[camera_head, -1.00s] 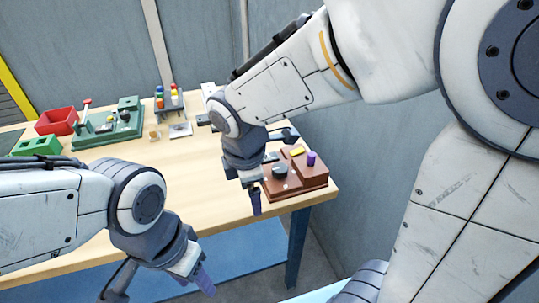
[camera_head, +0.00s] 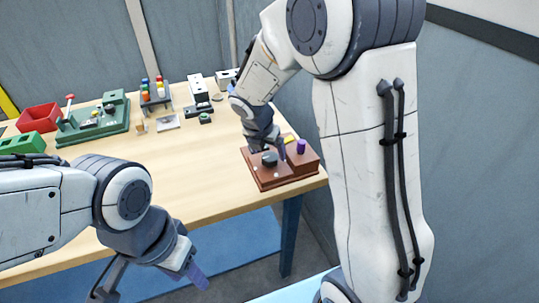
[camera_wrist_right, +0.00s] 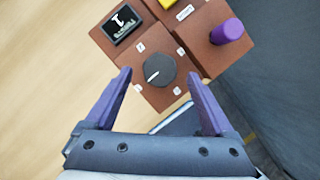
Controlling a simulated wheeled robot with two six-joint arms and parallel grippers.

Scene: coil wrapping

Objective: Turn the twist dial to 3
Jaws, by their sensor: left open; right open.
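The twist dial (camera_head: 269,159) is a dark round knob on a brown box (camera_head: 275,181) at the table's right corner. In the right wrist view the dial (camera_wrist_right: 158,69) has a white pointer mark toward the lower left, and small pale labels around it are too small to read. My right gripper (camera_wrist_right: 158,77) is open, one purple finger on each side of the dial's near part; contact cannot be told. It also shows above the box in the head view (camera_head: 266,146). My left gripper (camera_head: 150,284) is open and empty in front of the table.
The box also carries a purple knob (camera_wrist_right: 227,32), a small screen (camera_wrist_right: 124,24) and a yellow part (camera_wrist_right: 150,6). A red bin (camera_head: 38,118), a green fixture (camera_head: 95,122) and several small parts stand at the back. The table's middle is clear.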

